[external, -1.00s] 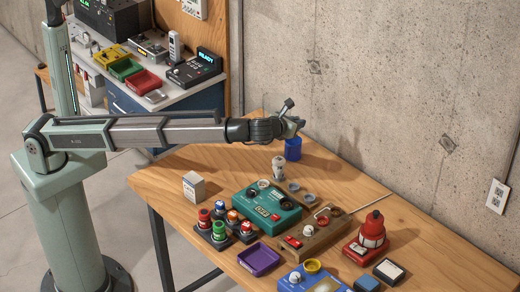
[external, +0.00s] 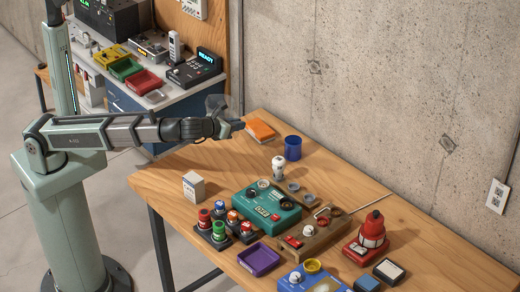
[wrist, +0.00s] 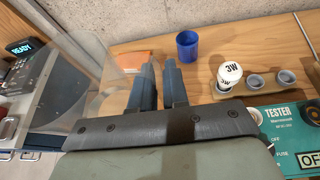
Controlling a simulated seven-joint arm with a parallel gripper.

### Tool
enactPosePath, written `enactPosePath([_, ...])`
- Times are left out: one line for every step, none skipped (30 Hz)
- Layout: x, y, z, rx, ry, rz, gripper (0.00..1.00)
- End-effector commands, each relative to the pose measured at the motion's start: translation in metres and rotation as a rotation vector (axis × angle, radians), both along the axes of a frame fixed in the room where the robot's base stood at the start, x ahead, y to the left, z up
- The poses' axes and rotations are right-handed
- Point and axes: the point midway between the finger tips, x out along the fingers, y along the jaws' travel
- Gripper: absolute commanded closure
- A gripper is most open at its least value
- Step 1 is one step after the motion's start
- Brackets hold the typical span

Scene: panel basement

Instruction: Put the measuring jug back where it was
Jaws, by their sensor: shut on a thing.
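The measuring jug (wrist: 105,52) is clear and see-through, and it fills the left of the wrist view beside my fingers. In the external view the clear jug (external: 217,103) shows faintly at the end of my arm, above the gap between the bench and the side counter. My gripper (wrist: 158,75) is shut on the jug; the part between the fingers is hard to make out. In the external view my gripper (external: 238,125) is over the far left edge of the wooden bench.
An orange block (external: 260,130) and a blue cup (external: 292,148) stand near the wall. A white 3W shaker (external: 278,168) and a teal tester (external: 267,207) are nearer. The counter at left holds a READY device (external: 196,69) and coloured trays. Bench wood between is clear.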

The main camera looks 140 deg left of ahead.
Motion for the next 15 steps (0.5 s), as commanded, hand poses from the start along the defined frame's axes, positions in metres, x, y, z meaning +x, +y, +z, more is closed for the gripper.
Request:
enactPosePath([0.0,0.0,-0.005,0.001,0.002,0.0,1.0])
enactPosePath([0.0,0.0,-0.007,0.001,0.002,0.0,1.0])
enactPosePath([0.0,0.0,-0.009,0.002,0.002,0.0,1.0])
enactPosePath([0.0,0.0,-0.011,0.002,0.002,0.0,1.0])
enactPosePath([-0.001,0.0,-0.015,0.001,0.002,0.0,1.0])
enactPosePath([-0.001,0.0,-0.02,0.001,0.003,0.0,1.0])
enactPosePath([-0.001,0.0,-0.023,0.001,0.002,0.0,1.0])
enactPosePath([-0.001,0.0,-0.026,0.001,0.003,0.001,1.0])
enactPosePath([0.0,0.0,-0.029,0.001,0.003,0.001,1.0])
enactPosePath([0.0,0.0,-0.031,0.001,0.002,0.001,1.0])
enactPosePath([0.0,0.0,-0.032,0.001,0.001,0.0,1.0])
enactPosePath([0.0,0.0,-0.034,0.001,0.001,0.0,1.0])
enactPosePath([0.0,0.0,-0.035,0.001,0.001,0.0,1.0])
enactPosePath([0.0,0.0,-0.037,0.001,0.001,0.0,1.0])
enactPosePath([0.0,0.0,-0.039,0.001,0.001,0.0,1.0])
